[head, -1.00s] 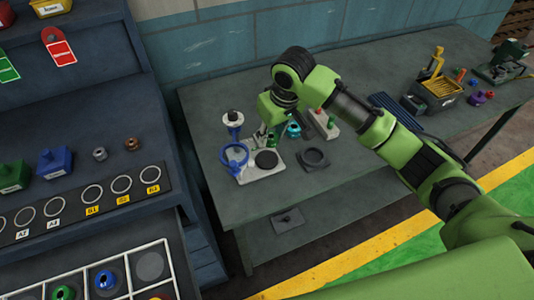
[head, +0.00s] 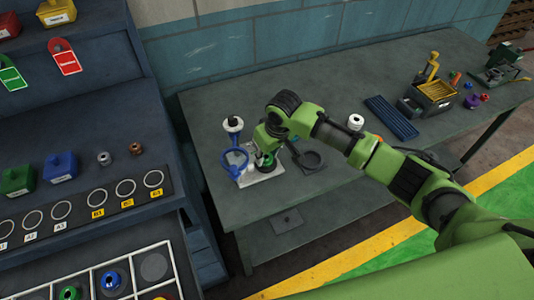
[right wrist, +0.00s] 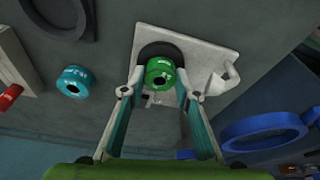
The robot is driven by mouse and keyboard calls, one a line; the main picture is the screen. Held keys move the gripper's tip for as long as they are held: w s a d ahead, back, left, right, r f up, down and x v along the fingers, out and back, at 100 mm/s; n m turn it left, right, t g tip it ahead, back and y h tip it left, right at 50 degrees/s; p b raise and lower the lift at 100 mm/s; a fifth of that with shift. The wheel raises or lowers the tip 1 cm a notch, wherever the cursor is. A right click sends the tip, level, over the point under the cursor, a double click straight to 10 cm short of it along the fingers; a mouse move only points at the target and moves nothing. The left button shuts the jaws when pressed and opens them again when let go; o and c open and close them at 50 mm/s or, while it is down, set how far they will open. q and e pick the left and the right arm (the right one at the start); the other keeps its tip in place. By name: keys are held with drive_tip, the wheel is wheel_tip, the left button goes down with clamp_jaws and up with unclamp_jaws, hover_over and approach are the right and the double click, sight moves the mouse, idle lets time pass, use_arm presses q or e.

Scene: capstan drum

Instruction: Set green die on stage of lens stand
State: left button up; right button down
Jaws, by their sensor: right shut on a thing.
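The lens stand has a pale base plate (head: 262,177), a blue ring lens (head: 234,160) and a round black stage. In the right wrist view the stage (right wrist: 158,50) is partly covered by the green die (right wrist: 160,75), and the blue lens (right wrist: 262,133) is at the right. My right gripper (head: 266,150) is over the stage, with its fingers (right wrist: 158,88) shut on the green die. The die is over or at the stage's near part; I cannot tell whether it touches. My left gripper is not in view.
A teal die (right wrist: 73,80) and a red piece (right wrist: 10,96) lie on the bench left of the stand in the wrist view. A dark ring holder (head: 312,160) is right of the stand. A blue ribbed tray (head: 391,117) lies farther right. The bench front is clear.

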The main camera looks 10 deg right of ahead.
drive_tip(key=c, duration=1.6)
unclamp_jaws()
drive_tip(key=shift+o, duration=0.2)
drive_tip(key=b+v, duration=0.1)
drive_tip(key=v, duration=1.1)
drive_tip(key=shift+b, duration=0.4)
drive_tip(key=shift+s, duration=0.1)
